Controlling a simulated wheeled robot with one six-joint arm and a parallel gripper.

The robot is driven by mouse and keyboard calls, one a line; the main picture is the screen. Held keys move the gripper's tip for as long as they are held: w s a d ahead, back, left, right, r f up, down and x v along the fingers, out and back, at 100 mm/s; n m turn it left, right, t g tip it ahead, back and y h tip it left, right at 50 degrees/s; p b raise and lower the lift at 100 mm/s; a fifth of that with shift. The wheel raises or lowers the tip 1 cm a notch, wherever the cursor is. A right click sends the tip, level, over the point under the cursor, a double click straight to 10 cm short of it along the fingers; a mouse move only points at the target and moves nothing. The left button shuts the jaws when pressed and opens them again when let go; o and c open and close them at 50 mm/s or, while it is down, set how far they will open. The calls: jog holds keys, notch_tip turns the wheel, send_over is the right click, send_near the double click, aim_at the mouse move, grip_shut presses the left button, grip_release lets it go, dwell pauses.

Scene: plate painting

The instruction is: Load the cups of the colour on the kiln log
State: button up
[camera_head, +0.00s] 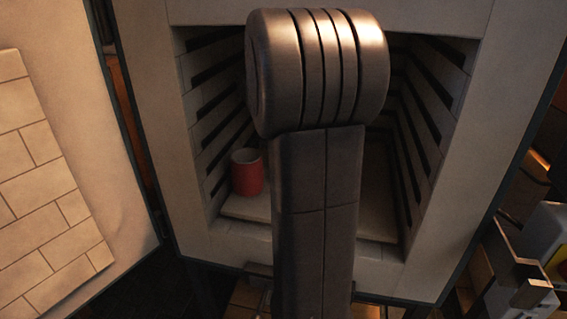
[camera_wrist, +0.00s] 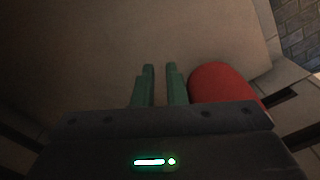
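A red cup (camera_head: 247,175) stands upright on the pale kiln shelf (camera_head: 248,208), at the left inside the open kiln (camera_head: 200,120). In the wrist view the red cup (camera_wrist: 222,83) is just right of my gripper (camera_wrist: 161,72), outside the fingers; whether it touches the right finger I cannot tell. The two green fingers are a narrow gap apart with nothing visible between them. In the head view my arm reaches into the kiln and hides its middle, and my gripper is out of sight. The kiln log is not in view.
The kiln's grooved side walls (camera_head: 430,105) stand close on both sides. The open kiln door (camera_head: 40,190), lined with pale bricks, is at the left. Dim metal and white objects (camera_head: 545,235) are at the lower right. The shelf's right part looks bare.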

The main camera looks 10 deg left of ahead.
jog(key=o, duration=1.6)
jog(key=shift+r, duration=0.1)
notch_tip(320, 180, up, 7)
jog(key=p, duration=0.2)
jog(key=shift+r+p, duration=0.2)
jog(key=shift+p, duration=0.1)
